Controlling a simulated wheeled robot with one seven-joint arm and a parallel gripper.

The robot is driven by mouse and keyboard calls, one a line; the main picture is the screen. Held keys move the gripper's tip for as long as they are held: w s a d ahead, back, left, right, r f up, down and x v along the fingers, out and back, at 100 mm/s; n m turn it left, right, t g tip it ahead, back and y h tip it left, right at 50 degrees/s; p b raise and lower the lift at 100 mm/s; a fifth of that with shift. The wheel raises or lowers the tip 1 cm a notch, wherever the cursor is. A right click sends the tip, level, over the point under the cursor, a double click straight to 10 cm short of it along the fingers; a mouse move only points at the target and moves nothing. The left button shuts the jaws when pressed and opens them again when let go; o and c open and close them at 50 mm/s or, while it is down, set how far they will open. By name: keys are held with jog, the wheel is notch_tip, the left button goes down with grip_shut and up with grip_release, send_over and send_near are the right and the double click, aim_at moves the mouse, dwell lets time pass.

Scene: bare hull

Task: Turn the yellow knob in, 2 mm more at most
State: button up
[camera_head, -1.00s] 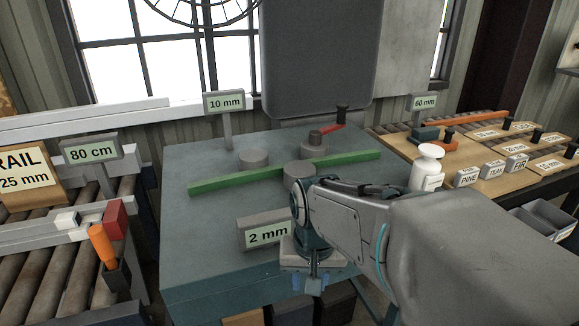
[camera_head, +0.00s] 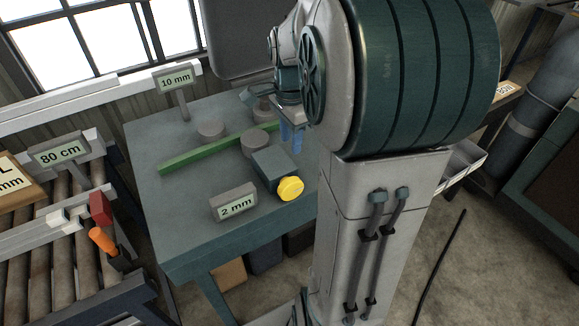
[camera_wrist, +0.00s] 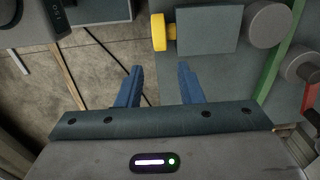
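The yellow knob (camera_head: 290,188) sits on the front end of a dark grey-green block (camera_head: 272,165) on the table. A sign reading 2 mm (camera_head: 233,204) stands to its left. My gripper (camera_head: 291,137) is at the table's right side, beyond the knob and block in the head view. In the wrist view the knob (camera_wrist: 158,32) lies ahead of my gripper (camera_wrist: 160,72), whose two blue fingers are apart with nothing between them. The fingers do not touch the knob. A grey roller (camera_head: 255,144) stands at the block's far end, beside a green strip (camera_head: 190,160).
The grey-green table (camera_head: 180,235) is clear at its front left. A 10 mm sign (camera_head: 174,82) stands at the back. An 80 cm sign (camera_head: 60,150) and an orange handle (camera_head: 103,240) are on the roller bench at left. My arm hides the table's right side.

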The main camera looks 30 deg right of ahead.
aim_at(291, 180)
notch_tip(291, 180, down, 13)
jog(key=shift+f+p, duration=0.1)
jog(key=shift+p, duration=0.25)
jog(key=c, duration=0.7)
